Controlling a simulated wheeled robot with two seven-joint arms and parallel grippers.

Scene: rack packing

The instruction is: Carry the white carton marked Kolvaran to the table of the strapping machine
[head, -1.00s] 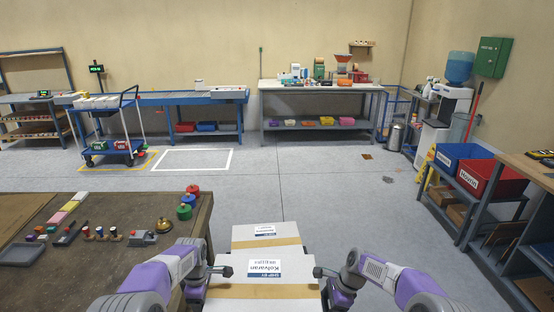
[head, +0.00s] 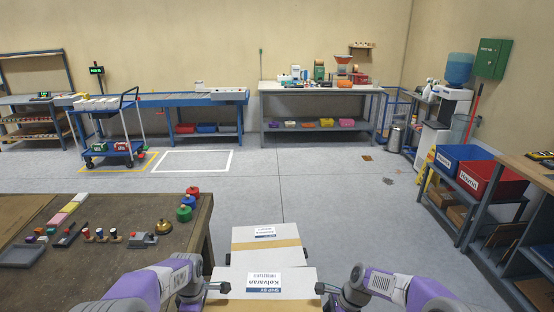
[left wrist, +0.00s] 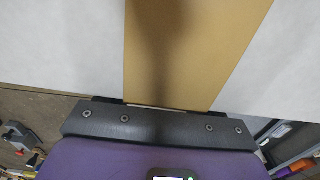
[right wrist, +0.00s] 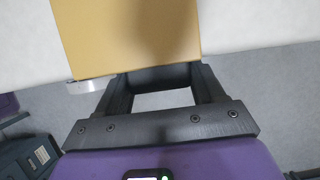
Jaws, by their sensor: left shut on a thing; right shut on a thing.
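The white carton marked Kolvaran (head: 290,276) is at the bottom middle of the head view, with a tan band across it and its label upside down to me. My left gripper (head: 222,288) is shut on its left side and my right gripper (head: 322,288) on its right side. The carton's near part is cut off by the picture edge. In the left wrist view its white and tan face (left wrist: 60,45) fills the top; in the right wrist view its face (right wrist: 250,25) is above the fingers. I cannot make out the strapping machine for sure.
A second white carton (head: 285,234) with a tan band lies just beyond the held one. A brown worktable (head: 120,262) with small items is close on the left. A shelf with bins (head: 500,183) is on the right. The floor (head: 300,175) ahead is mostly clear.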

